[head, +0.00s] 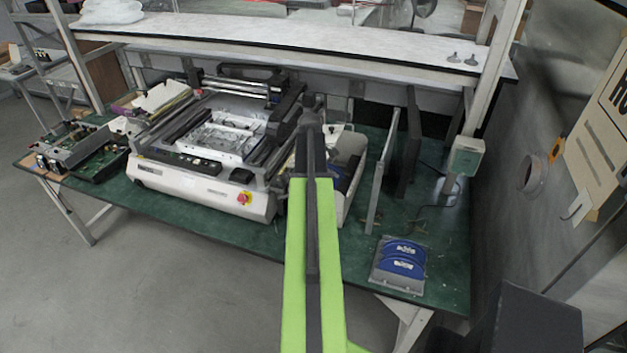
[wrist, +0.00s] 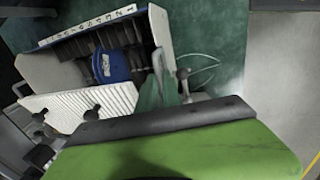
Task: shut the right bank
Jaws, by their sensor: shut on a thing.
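The pick-and-place machine (head: 200,185) sits on the green bench. The right bank (head: 347,185) is at its right side, a pale open unit partly hidden behind my arm. In the wrist view the right bank (wrist: 52,72) shows a numbered rail, a white ribbed panel and a blue reel inside. It stands out at an angle. My gripper (head: 312,103) is at the bank, shut on part of it.
Blue reels (head: 400,262) lie on a grey tray at the bench's front right. Upright panels (head: 383,178) stand just right of the bank. Circuit boards (head: 85,150) lie at the left. Bare green bench (head: 440,235) shows at the right.

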